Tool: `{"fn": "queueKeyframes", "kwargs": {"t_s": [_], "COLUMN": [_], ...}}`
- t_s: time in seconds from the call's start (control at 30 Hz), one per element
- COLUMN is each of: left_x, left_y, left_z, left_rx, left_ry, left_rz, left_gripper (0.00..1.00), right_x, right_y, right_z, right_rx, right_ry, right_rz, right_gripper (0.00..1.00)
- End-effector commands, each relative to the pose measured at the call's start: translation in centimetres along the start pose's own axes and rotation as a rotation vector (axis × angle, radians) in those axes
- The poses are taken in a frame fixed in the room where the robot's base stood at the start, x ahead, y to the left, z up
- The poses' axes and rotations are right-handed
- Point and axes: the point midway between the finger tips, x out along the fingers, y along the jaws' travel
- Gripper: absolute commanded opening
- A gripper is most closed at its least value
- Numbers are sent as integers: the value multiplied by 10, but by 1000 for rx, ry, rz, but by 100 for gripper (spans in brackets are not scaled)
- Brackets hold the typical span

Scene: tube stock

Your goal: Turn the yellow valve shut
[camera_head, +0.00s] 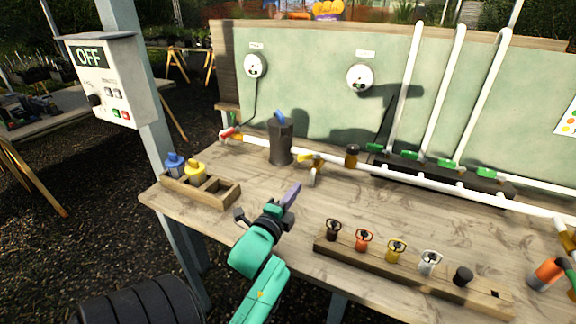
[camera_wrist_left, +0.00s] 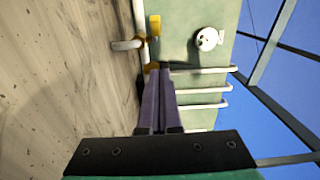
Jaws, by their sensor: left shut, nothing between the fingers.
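The yellow valve (camera_head: 312,158) sits on the white pipe along the back of the wooden bench, with a short branch below it. Its yellow handle lies roughly along the pipe. In the left wrist view, two yellow parts show on the white pipe, an upper one (camera_wrist_left: 154,25) and a lower one (camera_wrist_left: 151,67) close to my fingertips in the picture; I cannot tell which is the valve's handle. My left gripper (camera_head: 294,188) has purple fingers, shut and empty, above the bench in front of the valve and apart from it. The fingers also show together in the wrist view (camera_wrist_left: 161,75).
A dark grey canister (camera_head: 281,143) stands left of the valve. A red valve (camera_head: 230,132) is farther left on the pipe. A wooden caddy (camera_head: 212,189) is at the left edge, and a rack (camera_head: 380,258) with several coloured knobs is in front. Green valves (camera_head: 486,173) are at right.

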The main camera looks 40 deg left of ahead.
Motion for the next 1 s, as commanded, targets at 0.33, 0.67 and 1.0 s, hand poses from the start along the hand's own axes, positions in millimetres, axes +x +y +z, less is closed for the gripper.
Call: {"fn": "queueKeyframes", "kwargs": {"t_s": [0.33, 0.67, 1.0], "left_x": [46, 112, 128], "left_y": [-4, -3, 0], "left_z": [-3, 10, 27], "left_rx": [25, 30, 27], "left_ry": [-1, -2, -2], "left_rz": [2, 4, 4], "left_gripper": [0, 0, 0], "right_x": [-11, -24, -28], "right_y": [-1, -2, -2], "right_z": [-2, -4, -5], "right_rx": [1, 1, 1], "right_ry": [2, 3, 4], "right_rz": [-1, -3, -3], "right_gripper": [50, 50, 50]}}
